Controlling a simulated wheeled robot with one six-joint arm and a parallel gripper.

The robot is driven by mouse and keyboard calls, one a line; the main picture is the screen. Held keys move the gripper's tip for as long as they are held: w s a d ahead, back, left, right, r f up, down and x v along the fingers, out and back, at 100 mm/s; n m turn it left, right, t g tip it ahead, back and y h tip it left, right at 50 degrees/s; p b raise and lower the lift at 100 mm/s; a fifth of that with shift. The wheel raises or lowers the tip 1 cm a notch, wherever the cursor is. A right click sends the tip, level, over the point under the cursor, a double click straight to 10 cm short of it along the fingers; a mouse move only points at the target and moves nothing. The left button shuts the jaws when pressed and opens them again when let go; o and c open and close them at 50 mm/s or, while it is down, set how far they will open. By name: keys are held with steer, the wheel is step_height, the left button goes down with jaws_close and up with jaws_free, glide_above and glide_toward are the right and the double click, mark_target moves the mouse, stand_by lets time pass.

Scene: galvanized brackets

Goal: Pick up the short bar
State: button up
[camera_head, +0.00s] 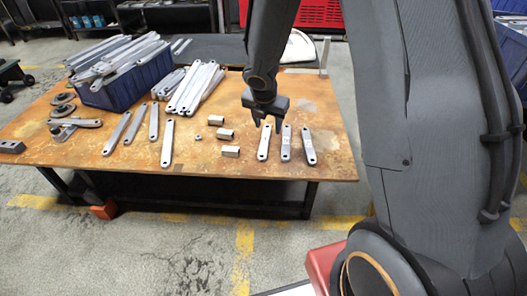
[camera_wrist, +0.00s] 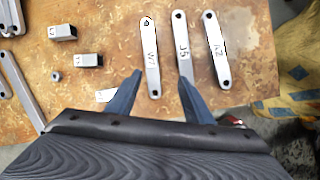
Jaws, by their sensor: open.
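Three short flat grey bars with holed ends lie side by side at the right of the rusty table (camera_head: 215,171): left (camera_head: 263,143), middle (camera_head: 286,143) and right (camera_head: 308,146). Each bears dark markings. My gripper (camera_head: 268,125) is open and points down over the left bar. In the wrist view, my gripper (camera_wrist: 160,78) has one finger on each side of the left bar's (camera_wrist: 149,50) lower part. The right finger overlaps the middle bar (camera_wrist: 180,45) and hides part of it. The right bar (camera_wrist: 215,50) is clear of the fingers. The height above the bars is hard to tell.
Small metal blocks (camera_head: 230,151) and a nut (camera_head: 198,137) lie left of the bars. Longer bars (camera_head: 167,143) lie further left. A blue crate (camera_head: 125,95) full of long bars stands at the back left, beside a pile (camera_head: 195,88). The table's right edge is bare.

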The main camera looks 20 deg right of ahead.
mark_target(265, 141)
steer(key=w+f+n, duration=0.1)
steer(key=f+n+b, duration=0.1)
steer(key=w+a+f+n, duration=0.1)
steer(key=f, duration=0.1)
steer(key=shift+w+b, duration=0.3)
steer(key=shift+w, duration=0.05)
steer(key=shift+b+x, duration=2.2)
steer(key=shift+x, duration=1.6)
steer(key=shift+w, duration=0.1)
steer(key=shift+r, duration=0.1)
jaws_close()
